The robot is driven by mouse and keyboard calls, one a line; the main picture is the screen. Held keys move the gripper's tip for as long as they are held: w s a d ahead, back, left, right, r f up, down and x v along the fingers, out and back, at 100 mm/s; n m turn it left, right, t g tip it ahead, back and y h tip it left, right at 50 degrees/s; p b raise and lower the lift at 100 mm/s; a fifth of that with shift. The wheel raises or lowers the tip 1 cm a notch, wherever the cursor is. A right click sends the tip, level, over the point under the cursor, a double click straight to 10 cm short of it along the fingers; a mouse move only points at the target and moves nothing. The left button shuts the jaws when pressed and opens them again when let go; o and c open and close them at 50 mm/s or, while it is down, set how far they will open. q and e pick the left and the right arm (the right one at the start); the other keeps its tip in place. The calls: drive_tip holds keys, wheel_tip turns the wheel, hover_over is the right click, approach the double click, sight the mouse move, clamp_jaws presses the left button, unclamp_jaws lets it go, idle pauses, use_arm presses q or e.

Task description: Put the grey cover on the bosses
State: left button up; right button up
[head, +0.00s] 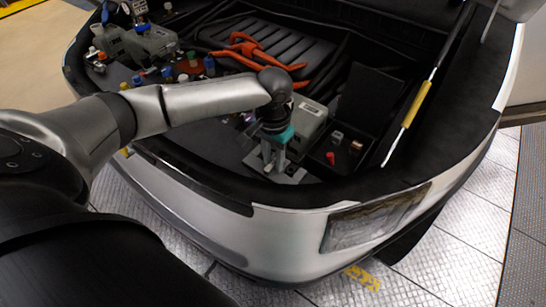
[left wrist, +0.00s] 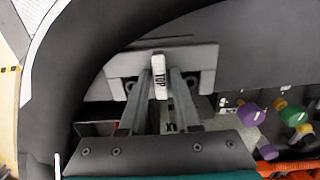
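The grey cover (left wrist: 205,58) is a flat plate with a pale upright tab (left wrist: 159,77) marked "TOP" and a dark round spot on each side of the tab. In the head view the cover (head: 292,177) is at the front of the engine bay, under my left gripper (head: 273,165). In the left wrist view my left gripper (left wrist: 161,73) has its fingertips on both sides of the tab and looks shut on it. I cannot tell bosses from holes at the dark spots, or whether the cover is seated. My right gripper is not in view.
A grey box (head: 306,122) stands behind the gripper. A black open tray (head: 338,152) with small parts is to its right. Orange cables (head: 252,50) and coloured caps (head: 190,66) lie farther back and left. The car's front rim (head: 300,193) curves close in front.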

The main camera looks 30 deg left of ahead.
sight(273, 162)
use_arm(q)
drive_tip(key=shift+o, duration=1.1)
drive_tip(key=shift+r, duration=0.1)
wheel_tip(273, 162, up, 12)
drive_tip(key=p, duration=0.2)
drive_tip(key=shift+p, duration=0.4)
